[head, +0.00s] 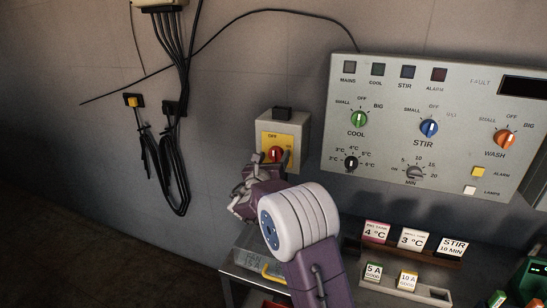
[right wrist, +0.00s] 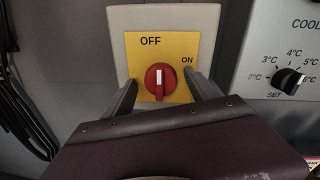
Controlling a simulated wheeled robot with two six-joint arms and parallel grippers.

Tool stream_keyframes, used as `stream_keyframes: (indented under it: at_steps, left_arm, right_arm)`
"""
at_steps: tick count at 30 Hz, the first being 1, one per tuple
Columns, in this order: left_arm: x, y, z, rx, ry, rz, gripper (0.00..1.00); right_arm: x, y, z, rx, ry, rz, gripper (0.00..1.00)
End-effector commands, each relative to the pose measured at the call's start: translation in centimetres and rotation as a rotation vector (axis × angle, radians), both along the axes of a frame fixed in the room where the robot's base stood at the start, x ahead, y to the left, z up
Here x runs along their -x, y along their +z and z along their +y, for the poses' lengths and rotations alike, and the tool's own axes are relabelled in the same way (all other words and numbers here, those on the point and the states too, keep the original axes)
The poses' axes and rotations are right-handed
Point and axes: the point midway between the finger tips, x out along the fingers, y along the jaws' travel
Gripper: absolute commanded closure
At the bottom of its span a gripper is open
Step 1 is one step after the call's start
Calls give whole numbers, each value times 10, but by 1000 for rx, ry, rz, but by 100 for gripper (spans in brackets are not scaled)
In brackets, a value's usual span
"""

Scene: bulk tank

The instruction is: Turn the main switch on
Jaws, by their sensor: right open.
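The main switch is a red rotary knob (right wrist: 159,82) on a yellow plate (right wrist: 178,52) marked OFF and ON, fixed to a grey wall box (head: 300,128). In the right wrist view the knob's white mark stands upright, toward the OFF side at the top; ON is to the upper right. In the head view the red knob (head: 276,154) is partly covered by my gripper. My right gripper (right wrist: 158,92) is open, with one finger on each side of the knob. I cannot tell whether the fingers touch it. My left gripper is not in view.
A control panel (head: 440,75) with several knobs is on the wall to the right; its MAINS lamp (head: 349,67) looks dark. Black cables (head: 165,165) hang on the left. Below are a bench with labelled cards (head: 411,239) and a fuse tray (head: 392,288).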

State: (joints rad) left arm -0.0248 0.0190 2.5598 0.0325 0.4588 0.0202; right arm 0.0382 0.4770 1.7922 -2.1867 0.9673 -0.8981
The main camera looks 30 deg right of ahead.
Motion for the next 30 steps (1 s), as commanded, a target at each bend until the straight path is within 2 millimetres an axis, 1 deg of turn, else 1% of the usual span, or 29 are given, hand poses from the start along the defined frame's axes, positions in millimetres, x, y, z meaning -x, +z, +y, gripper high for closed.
stream_keyframes:
  at_steps: [3,8,9,11,12,14,15,16,20,23,26,30]
  left_arm:
    - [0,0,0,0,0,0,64]
    - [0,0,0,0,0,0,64]
    - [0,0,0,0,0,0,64]
    - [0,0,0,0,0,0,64]
    - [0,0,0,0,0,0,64]
    - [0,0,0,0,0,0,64]
    - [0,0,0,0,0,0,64]
    - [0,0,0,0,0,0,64]
    - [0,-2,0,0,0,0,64]
    - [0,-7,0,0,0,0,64]
    - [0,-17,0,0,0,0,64]
    - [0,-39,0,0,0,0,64]
  right_arm:
    - [-3,0,-3,1,0,-1,33]
    - [-3,0,-3,1,0,-1,33]
    - [-3,0,-3,1,0,-1,36]
    - [-3,0,-3,1,0,-1,52]
    - [-3,0,-3,1,0,-1,64]
    - [-3,0,-3,1,0,-1,80]
    - [-3,0,-3,1,1,-1,91]
    - [-3,0,-3,1,1,-1,95]
    - [-3,-1,-3,-3,1,-4,95]
    - [-3,-2,-3,-14,1,-18,95]
    - [-3,-5,-3,-38,1,-47,95]
    - [-3,-8,-3,-95,0,-115,95]
